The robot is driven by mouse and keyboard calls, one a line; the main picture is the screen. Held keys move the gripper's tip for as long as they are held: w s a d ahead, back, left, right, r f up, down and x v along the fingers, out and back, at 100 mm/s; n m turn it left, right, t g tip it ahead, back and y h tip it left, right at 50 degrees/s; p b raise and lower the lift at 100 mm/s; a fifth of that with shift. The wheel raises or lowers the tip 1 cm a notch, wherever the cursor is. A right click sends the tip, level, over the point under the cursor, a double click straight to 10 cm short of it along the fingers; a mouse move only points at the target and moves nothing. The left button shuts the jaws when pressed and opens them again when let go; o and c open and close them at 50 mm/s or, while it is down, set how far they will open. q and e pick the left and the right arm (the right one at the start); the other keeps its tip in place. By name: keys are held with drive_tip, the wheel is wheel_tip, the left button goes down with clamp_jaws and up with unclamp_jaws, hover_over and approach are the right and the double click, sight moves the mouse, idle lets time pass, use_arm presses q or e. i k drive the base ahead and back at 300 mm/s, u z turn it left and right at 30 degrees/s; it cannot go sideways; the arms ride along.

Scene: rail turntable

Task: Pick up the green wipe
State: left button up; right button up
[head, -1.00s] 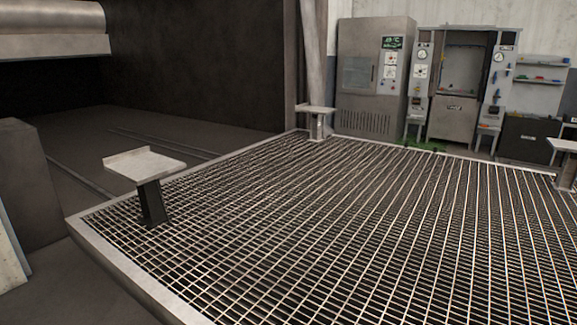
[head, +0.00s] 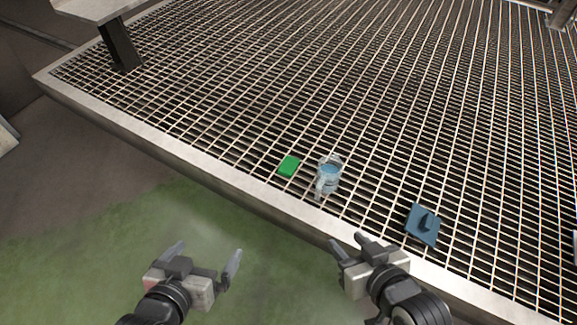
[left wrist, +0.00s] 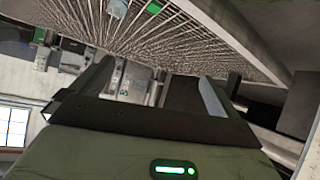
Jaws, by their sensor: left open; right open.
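The green wipe (head: 289,166) lies flat on the metal grating near its front edge. It also shows at the top of the left wrist view (left wrist: 154,8). My left gripper (head: 204,254) is open and empty, in front of the platform edge and below-left of the wipe in the head view, well apart from it. My right gripper (head: 348,246) is open and empty by the platform edge, below-right of the wipe in the head view and not touching it.
A clear jug with bluish contents (head: 328,175) stands just right of the wipe. A blue plate-like tool with a handle (head: 423,224) lies further right. The grating's raised metal rim (head: 208,174) runs in front. A pedestal (head: 122,48) stands at the far left.

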sight(290, 164)
drive_tip(key=z, duration=1.55)
drive_tip(key=k, duration=1.3)
drive_tip(key=z, duration=0.1)
drive_tip(key=i, duration=0.25)
drive_tip(key=u, duration=0.1)
